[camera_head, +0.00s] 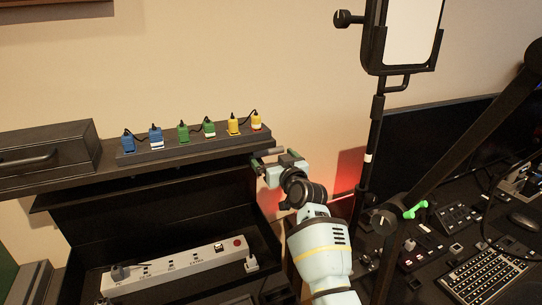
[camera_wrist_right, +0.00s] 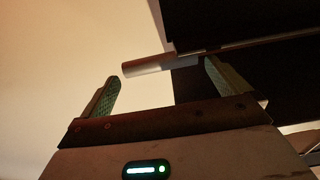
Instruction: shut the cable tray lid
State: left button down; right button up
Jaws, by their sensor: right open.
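The cable tray (camera_head: 268,240) is a black open box at the lower left, with a white power strip inside. A dark panel (camera_head: 150,232) stands up behind the strip and appears to be the raised lid; its upper edge lies under a dark shelf. My right gripper (camera_head: 276,163) is open at the right end of that shelf. In the right wrist view its two green-padded fingers (camera_wrist_right: 162,86) are spread apart. A short rod (camera_wrist_right: 147,64) shows near the fingertips, running to a dark panel; I cannot tell if they touch. My left gripper is out of view.
Several coloured plugs stand on a strip (camera_head: 190,143) on the shelf above. The power strip (camera_head: 178,268) lies in the tray with plugs in it. A black stand (camera_head: 369,150) rises right of my arm. A keyboard (camera_head: 490,277) and control panels fill the right.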

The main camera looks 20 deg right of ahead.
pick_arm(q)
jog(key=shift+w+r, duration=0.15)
pick_arm(e)
jog(key=shift+w, duration=1.1)
